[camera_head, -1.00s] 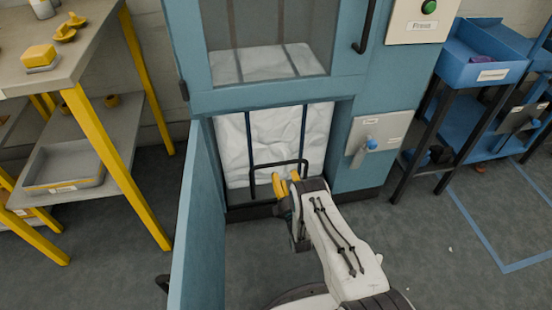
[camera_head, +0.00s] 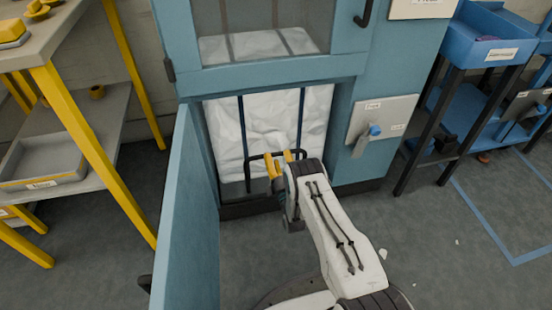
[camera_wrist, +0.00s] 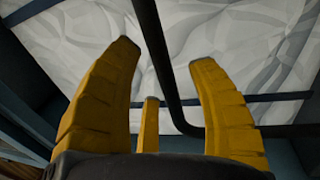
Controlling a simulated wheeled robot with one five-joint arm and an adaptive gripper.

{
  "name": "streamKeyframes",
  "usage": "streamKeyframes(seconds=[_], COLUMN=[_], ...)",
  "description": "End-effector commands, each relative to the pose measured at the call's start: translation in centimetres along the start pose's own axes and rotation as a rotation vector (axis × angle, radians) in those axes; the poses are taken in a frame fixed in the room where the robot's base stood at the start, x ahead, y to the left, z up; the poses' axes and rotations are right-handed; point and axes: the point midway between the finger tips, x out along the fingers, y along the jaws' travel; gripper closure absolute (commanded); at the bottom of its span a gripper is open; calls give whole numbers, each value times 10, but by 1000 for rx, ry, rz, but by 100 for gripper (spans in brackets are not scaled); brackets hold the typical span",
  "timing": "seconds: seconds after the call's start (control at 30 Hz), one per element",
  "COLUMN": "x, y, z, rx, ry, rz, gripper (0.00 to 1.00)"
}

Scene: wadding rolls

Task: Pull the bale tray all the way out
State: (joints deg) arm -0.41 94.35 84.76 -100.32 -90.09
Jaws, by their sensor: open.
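The bale tray (camera_head: 247,209) is a dark tray low in the blue machine's opening. A white wadding bale (camera_head: 226,135) with dark blue straps stands on it inside the machine. The tray's black bar handle (camera_head: 247,168) stands in front of the bale. My gripper (camera_head: 280,157), with yellow fingers, is open at the right half of the handle and hides part of it. In the wrist view, the handle bar (camera_wrist: 162,50) runs between the spread fingers of my gripper (camera_wrist: 166,60) and bends right behind one finger. I cannot tell whether they touch.
The machine's lower door (camera_head: 187,215) stands open on the left. A lever panel (camera_head: 397,110) is right of the opening. A yellow-legged bench (camera_head: 90,150) stands left, and a blue trolley (camera_head: 490,48) right. Floor at the right is mostly clear.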

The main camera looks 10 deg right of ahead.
Motion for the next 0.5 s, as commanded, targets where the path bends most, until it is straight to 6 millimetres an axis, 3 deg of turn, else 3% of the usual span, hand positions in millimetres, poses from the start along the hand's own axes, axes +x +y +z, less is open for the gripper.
streamKeyframes(seconds=[0.2,0.5], x=[15,18], y=[0,1], z=[0,0], rx=[0,0], ry=[0,0], rz=[2,1], gripper=[48,48])
